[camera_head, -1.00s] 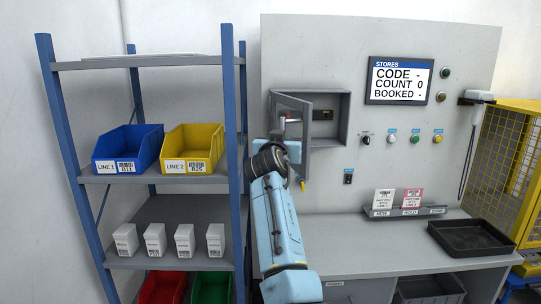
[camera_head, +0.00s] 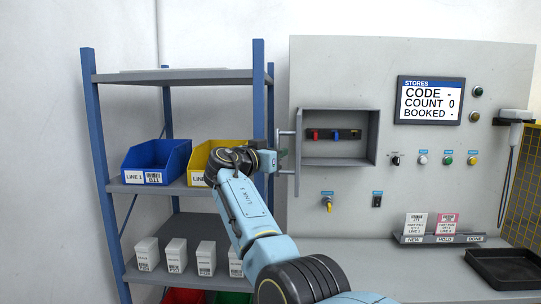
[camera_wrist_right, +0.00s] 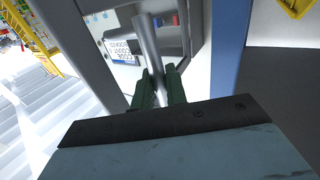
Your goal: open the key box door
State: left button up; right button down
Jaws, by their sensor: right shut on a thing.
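The grey key box (camera_head: 372,137) on the upright panel is open at the front. Red (camera_head: 315,134) and blue (camera_head: 336,134) tags and a darker one hang on a rail inside. Its door (camera_head: 298,165) is swung out at the box's left side and shows almost edge-on. My right gripper (camera_head: 281,160) is left of the door, shut on the door's bar handle (camera_head: 285,132). In the right wrist view the grey handle (camera_wrist_right: 147,40) runs between the green fingers (camera_wrist_right: 160,85). My left gripper is not in view.
A blue-post shelf (camera_head: 97,160) stands close left, with a blue bin (camera_head: 155,162) and a yellow bin (camera_head: 197,160) partly behind my right arm. A yellow key (camera_head: 328,206) is in a switch below the box. A screen (camera_head: 430,100) is to the right.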

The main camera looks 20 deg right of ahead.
jog(key=shift+w+r+g, duration=0.15)
jog(key=shift+r+g, duration=0.15)
jog(key=shift+r, duration=0.05)
dwell(0.3)
jog(key=c, duration=1.5)
grip_release()
jog(key=shift+d+f, duration=0.15)
jog(key=shift+o, duration=0.2)
jog(key=shift+f, duration=0.1)
jog(key=shift+a, duration=0.2)
jog(key=b+v, duration=0.2)
jog(key=v, duration=1.1)
jog(key=shift+f, duration=0.15)
jog(key=shift+a, duration=0.15)
